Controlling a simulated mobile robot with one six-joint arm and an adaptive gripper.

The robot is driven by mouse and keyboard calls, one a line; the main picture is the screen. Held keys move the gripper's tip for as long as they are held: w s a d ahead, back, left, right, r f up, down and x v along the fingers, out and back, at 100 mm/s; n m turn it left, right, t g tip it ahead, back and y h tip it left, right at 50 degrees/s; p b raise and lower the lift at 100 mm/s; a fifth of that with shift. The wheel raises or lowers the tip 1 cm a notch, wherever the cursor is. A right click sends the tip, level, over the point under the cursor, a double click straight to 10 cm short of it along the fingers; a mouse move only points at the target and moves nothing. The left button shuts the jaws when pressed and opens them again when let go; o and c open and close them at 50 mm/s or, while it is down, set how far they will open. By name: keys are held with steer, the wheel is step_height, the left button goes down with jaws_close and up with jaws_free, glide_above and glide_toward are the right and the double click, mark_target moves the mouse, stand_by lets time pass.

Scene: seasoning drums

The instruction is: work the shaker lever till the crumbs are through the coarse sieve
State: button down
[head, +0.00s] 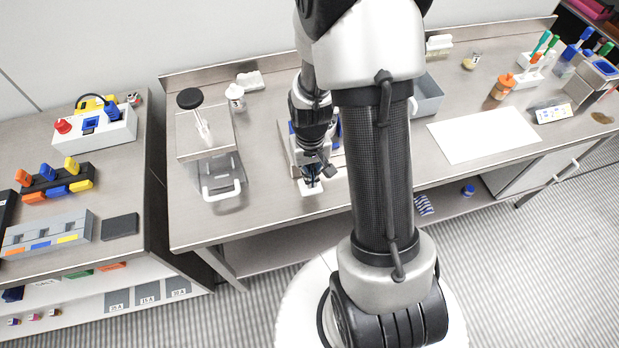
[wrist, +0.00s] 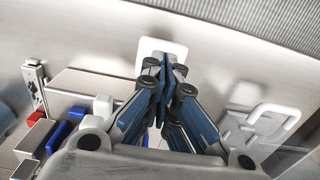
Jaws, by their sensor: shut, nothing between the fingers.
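My gripper (head: 313,182) is low over the front of the steel bench, with its fingers shut and empty. In the wrist view its fingertips (wrist: 165,66) meet over a small white plate (wrist: 176,46); I cannot tell whether they touch it. The plate also shows in the head view (head: 335,185). Behind the gripper stands a grey boxy device (wrist: 85,86) with white, blue and red parts, mostly hidden by my arm in the head view. A slotted metal upright (wrist: 33,78) is beside it. I cannot make out which part is the shaker lever, nor any sieve or crumbs.
Left of the gripper lies a grey tray with a white handle (head: 222,190). A white sheet (head: 482,134) and an orange bottle (head: 502,87) are to the right.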

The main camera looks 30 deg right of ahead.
steer(key=shift+f, duration=0.1)
stand_by(0.3)
steer(key=shift+f+b, duration=1.45)
steer(key=shift+f, duration=0.25)
steer(key=shift+r, duration=0.2)
steer(key=shift+r+p, duration=1.4)
steer(key=shift+r, duration=0.2)
steer(key=shift+f, duration=0.1)
steer(key=shift+f+b, duration=1.4)
steer(key=shift+f, duration=0.2)
steer(key=shift+r+p, duration=1.3)
steer(key=shift+r, duration=0.35)
